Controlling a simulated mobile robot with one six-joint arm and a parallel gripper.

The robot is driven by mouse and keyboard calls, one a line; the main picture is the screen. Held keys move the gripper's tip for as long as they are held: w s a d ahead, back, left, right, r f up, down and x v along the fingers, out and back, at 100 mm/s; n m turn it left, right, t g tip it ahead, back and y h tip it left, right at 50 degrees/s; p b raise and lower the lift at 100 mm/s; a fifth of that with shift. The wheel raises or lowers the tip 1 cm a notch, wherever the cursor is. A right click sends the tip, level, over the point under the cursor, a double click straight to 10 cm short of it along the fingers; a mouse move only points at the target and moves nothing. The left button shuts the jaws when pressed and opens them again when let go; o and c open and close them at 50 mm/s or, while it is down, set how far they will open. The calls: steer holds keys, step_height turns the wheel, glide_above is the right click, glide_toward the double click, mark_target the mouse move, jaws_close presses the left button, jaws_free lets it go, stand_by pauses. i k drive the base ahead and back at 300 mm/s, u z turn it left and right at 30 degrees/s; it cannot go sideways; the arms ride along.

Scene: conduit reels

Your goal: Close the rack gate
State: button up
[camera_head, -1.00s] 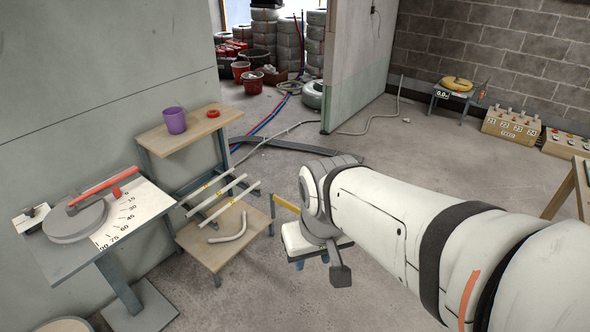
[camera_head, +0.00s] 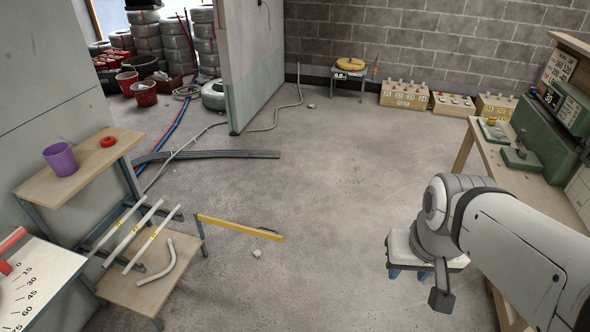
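The rack (camera_head: 150,290) stands at the left, with wooden shelves on a grey metal frame. Its gate looks to be the yellow bar (camera_head: 240,228), which reaches out to the right from the rack's front right post, swung away from the shelf front. A dark piece sits near the bar's free end. My gripper (camera_head: 409,275) points down, well to the right of the bar and apart from it. Two blue fingertips show apart below its white body, with nothing seen between them. The body hides most of the fingers.
White conduit lengths (camera_head: 133,232) and a bent piece (camera_head: 161,262) lie on the lower shelf. A purple cup (camera_head: 61,159) and red tape roll (camera_head: 108,141) are on the top one. A workbench (camera_head: 490,150) stands right. The floor (camera_head: 320,200) between gate and gripper is mostly clear.

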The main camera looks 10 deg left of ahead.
mark_target(251, 231)
steer(key=z, duration=0.1)
steer(key=i, duration=3.8)
steer(key=u, duration=3.75)
steer(key=k, duration=0.6)
steer(key=u, duration=0.1)
